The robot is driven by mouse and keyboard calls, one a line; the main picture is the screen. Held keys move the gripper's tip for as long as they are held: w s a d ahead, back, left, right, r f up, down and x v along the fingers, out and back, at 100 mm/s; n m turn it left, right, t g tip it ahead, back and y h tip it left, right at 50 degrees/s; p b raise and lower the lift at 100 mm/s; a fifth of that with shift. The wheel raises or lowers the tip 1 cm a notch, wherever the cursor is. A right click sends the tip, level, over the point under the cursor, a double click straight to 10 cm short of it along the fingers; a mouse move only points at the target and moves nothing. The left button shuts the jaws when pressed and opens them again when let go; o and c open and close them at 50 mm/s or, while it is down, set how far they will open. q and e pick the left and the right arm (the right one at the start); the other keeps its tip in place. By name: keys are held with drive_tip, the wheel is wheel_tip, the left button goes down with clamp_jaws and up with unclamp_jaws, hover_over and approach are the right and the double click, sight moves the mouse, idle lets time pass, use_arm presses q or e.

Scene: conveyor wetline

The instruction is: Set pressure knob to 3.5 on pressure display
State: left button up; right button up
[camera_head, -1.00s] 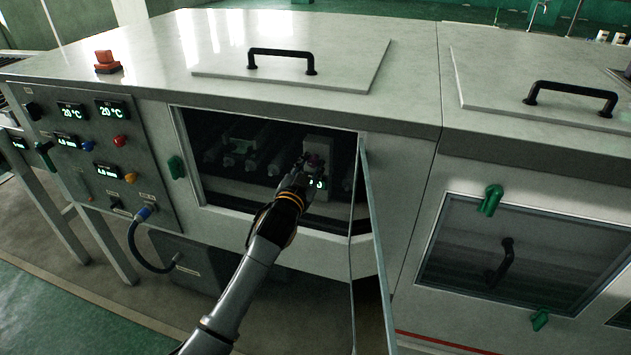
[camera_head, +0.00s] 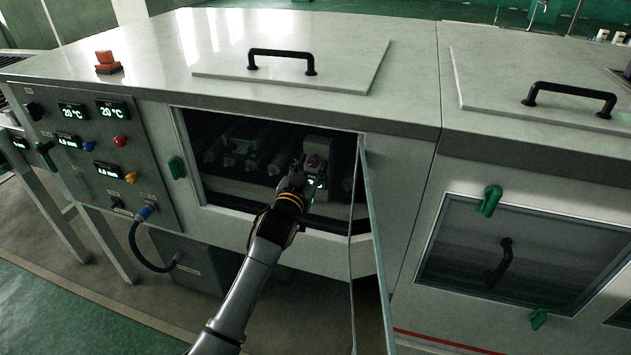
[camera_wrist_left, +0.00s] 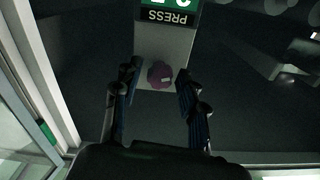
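The purple pressure knob (camera_wrist_left: 161,74) sits on a light panel in the left wrist view, below the pressure display (camera_wrist_left: 166,8). My left gripper (camera_wrist_left: 158,88) is open, one finger on each side of the knob, with gaps showing between fingers and knob. In the head view the left gripper (camera_head: 298,172) reaches into the open hatch in front of the knob (camera_head: 313,161); the display (camera_head: 316,184) is partly hidden and unreadable. My right gripper is not in view.
The hatch's glass door (camera_head: 372,245) stands open to the right of my arm. The opening's frame (camera_head: 188,160) surrounds the gripper. A control panel (camera_head: 95,160) with small displays and buttons is at left, with a blue-plugged cable (camera_head: 134,238) below it.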

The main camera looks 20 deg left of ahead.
use_arm(q)
drive_tip(key=shift+s, duration=0.1)
drive_tip(key=shift+s+r+p, duration=0.1)
drive_tip(key=shift+s+p, duration=0.2)
drive_tip(key=shift+p, duration=0.15)
drive_tip(key=s+p, duration=0.2)
drive_tip(key=s, duration=0.1)
drive_tip(key=shift+s, duration=0.25)
drive_tip(key=shift+s+a+p, duration=0.1)
drive_tip(key=shift+s+p, duration=0.25)
drive_tip(key=shift+s, duration=0.55)
